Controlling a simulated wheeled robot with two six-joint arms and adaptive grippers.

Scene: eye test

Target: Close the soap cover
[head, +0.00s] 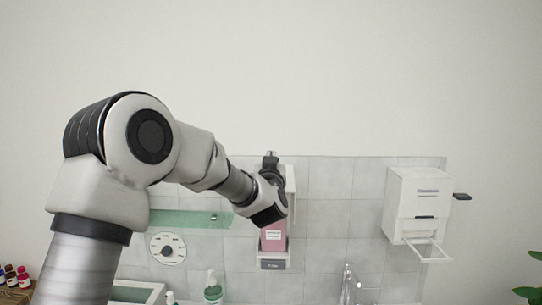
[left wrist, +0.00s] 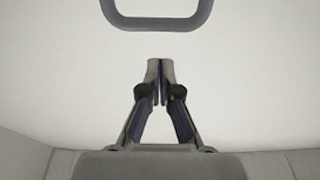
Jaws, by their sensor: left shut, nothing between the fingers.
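A wall-mounted soap dispenser holds a pink soap pack (head: 273,236) with a white label above a dark-marked base (head: 272,264). A pale upright panel (head: 290,182), perhaps its raised cover, shows behind my left gripper (head: 270,156). My gripper is shut and empty, at the dispenser's upper part, and hides much of it. I cannot tell whether it touches the cover. In the left wrist view the shut fingers (left wrist: 155,70) point towards a grey rounded bar (left wrist: 155,24), with a gap between them. I cannot tell what the bar belongs to. My right gripper is out of view.
A white dispenser box (head: 410,200) with an open lower flap (head: 427,246) hangs at right. A green glass shelf (head: 185,219) and a round dial (head: 167,249) are at left. A faucet (head: 347,285) and a green bottle (head: 213,288) stand below. The upper wall is bare.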

